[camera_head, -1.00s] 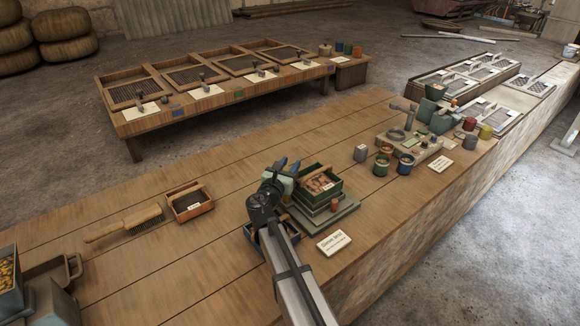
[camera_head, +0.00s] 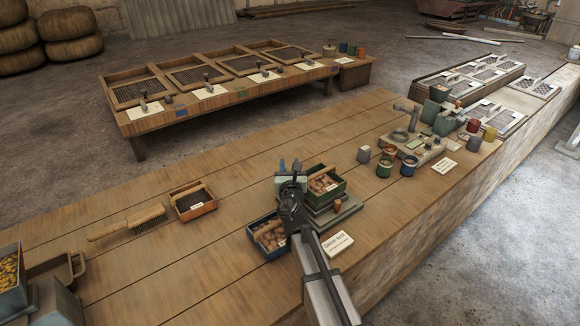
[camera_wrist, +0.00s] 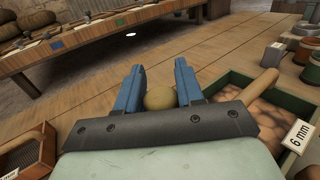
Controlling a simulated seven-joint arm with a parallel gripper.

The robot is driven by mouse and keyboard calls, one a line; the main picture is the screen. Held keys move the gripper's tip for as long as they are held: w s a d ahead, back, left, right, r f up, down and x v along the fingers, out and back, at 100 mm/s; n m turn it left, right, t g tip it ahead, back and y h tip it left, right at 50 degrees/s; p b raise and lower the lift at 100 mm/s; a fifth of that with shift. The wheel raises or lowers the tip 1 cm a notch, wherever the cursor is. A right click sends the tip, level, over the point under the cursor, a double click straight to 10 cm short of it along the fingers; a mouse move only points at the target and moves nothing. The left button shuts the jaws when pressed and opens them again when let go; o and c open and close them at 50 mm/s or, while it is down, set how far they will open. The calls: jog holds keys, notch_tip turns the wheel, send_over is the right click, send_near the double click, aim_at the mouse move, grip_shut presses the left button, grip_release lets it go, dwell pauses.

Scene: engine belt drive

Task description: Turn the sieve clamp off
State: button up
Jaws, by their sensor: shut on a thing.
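My gripper (camera_head: 290,164) is beside the left edge of the green box (camera_head: 337,190), above the bench. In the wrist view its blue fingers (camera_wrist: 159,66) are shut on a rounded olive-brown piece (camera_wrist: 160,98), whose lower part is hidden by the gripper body. I cannot tell what this piece belongs to. Four framed sieves lie on the low back bench, each with a dark upright lever, such as the leftmost lever (camera_head: 143,97). I cannot tell which part is the sieve clamp; none is marked so.
A blue bin (camera_head: 266,258) of brown lumps stands left of my arm. The green box also holds brown lumps. Several small pots and a grey device stand right. Bench planks between are clear.

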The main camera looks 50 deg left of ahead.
dwell(0.4)
jog(key=o, duration=1)
jog(key=shift+c, duration=0.2)
jog(key=v, duration=1.3)
jog(key=shift+s+d, duration=0.3)
